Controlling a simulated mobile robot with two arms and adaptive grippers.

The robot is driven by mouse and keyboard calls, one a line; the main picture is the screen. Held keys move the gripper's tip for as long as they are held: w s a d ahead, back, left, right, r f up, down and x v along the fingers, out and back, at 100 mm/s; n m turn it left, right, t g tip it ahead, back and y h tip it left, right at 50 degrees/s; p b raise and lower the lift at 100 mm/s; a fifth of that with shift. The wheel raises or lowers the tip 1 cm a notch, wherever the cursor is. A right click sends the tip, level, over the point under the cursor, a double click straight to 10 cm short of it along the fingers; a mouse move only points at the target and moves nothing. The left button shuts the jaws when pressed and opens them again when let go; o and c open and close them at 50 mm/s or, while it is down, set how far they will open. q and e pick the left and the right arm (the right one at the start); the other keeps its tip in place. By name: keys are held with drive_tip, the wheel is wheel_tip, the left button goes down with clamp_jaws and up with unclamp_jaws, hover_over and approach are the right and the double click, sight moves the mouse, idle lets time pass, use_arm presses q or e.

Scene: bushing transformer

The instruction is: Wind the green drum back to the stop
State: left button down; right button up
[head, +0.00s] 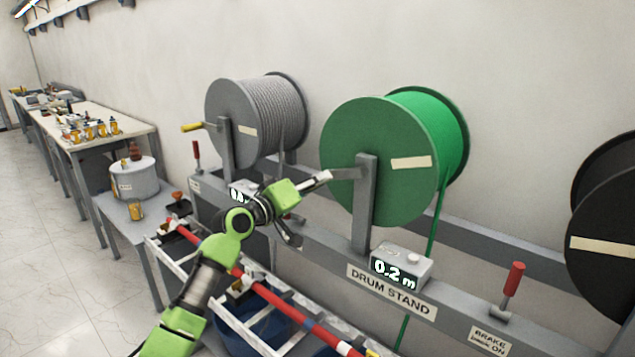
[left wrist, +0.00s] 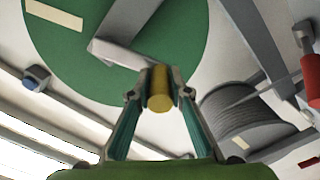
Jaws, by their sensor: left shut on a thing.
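The green drum (head: 375,160) stands on the drum stand with a cream label on its flange; it also fills the top of the left wrist view (left wrist: 70,50). Its grey crank arm (head: 346,173) points left from the hub. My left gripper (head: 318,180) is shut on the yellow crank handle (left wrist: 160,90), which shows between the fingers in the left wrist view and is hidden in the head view. The counter (head: 400,268) below the drum reads 0.2 m. A green cable (head: 437,225) runs down from the drum. My right gripper is not in view.
A grey drum (head: 255,120) with a yellow crank handle stands to the left, a black drum (head: 605,225) to the right. A rail with red poles (head: 300,318) lies in front of the stand.

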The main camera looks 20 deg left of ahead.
use_arm(q)
drive_tip(key=shift+f, duration=0.4)
drive_tip(key=c, duration=1.9)
unclamp_jaws()
drive_tip(key=shift+r, duration=0.15)
drive_tip(key=shift+r, duration=0.1)
drive_tip(key=v, duration=1.2)
